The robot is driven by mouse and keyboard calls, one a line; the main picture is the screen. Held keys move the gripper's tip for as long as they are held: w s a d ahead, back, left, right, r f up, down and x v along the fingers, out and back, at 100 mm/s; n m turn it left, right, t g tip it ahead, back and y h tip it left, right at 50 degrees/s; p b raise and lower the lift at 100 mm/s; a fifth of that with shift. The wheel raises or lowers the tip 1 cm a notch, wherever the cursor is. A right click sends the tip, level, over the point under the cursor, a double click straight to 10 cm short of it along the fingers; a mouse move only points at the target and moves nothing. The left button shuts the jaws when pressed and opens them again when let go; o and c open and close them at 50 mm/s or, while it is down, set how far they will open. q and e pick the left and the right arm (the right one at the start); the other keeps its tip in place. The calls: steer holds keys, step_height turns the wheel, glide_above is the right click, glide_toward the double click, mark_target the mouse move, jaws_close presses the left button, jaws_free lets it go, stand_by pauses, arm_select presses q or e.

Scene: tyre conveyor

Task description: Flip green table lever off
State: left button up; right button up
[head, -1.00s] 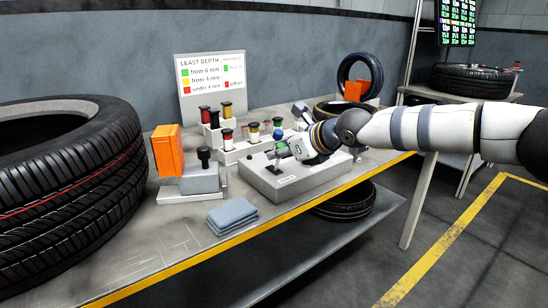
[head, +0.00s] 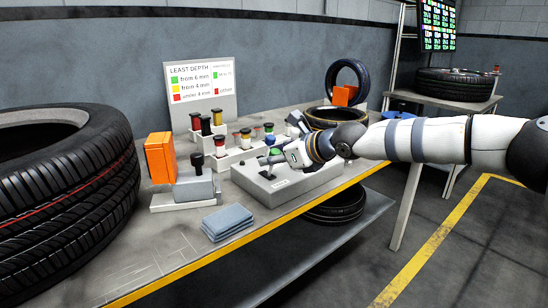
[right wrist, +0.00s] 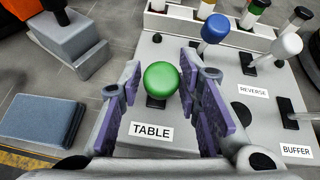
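The green ball-topped lever (right wrist: 161,79) stands on the grey control box, behind the label reading TABLE (right wrist: 151,132), in the right wrist view. My right gripper (right wrist: 168,72) is open, with one purple-padded finger on each side of the green ball. A narrow gap seems to show on both sides, and I cannot tell whether either finger touches. In the head view the right gripper (head: 287,155) is low over the control box (head: 262,189), and the lever is small and partly hidden there. The lever's tilt is hard to tell. My left gripper is not in view.
A blue-topped lever (right wrist: 214,29) and a white-topped lever (right wrist: 286,46) stand close on the same box. A folded blue-grey cloth (head: 228,222), an orange block (head: 160,157) and a large tyre (head: 65,190) are left. The bench front between cloth and box is clear.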

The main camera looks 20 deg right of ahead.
steer(key=v, duration=1.2)
steer(key=shift+a, duration=0.1)
steer(key=s+a+f+n+g+h+p, duration=0.1)
steer(key=s+a+f+n+g, duration=0.25)
steer(key=s+f, duration=0.4)
steer(key=s+a+f+n+g+h+p, duration=0.15)
steer(key=s+f+n, duration=0.35)
steer(key=f, duration=0.5)
steer(key=s+a+f+n+g+h, duration=0.1)
steer(key=s+a+f+n+g, duration=0.25)
steer(key=s+f, duration=0.4)
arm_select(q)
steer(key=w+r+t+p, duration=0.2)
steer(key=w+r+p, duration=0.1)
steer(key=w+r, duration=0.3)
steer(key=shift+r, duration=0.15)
arm_select(e)
steer(key=s+d+f+n+g, duration=0.1)
steer(key=s+n, duration=0.4)
steer(key=s, duration=0.6)
steer(key=s+d+f+n+g+h, duration=0.1)
steer(key=s+f+n, duration=0.3)
steer(key=s, duration=0.7)
steer(key=s+d+f+n+g+h, duration=0.1)
steer(key=s+d+f+n+g, duration=0.1)
steer(key=s+n, duration=0.6)
steer(key=s+f+g, duration=0.1)
steer(key=s, duration=0.2)
steer(key=shift+d, duration=0.3)
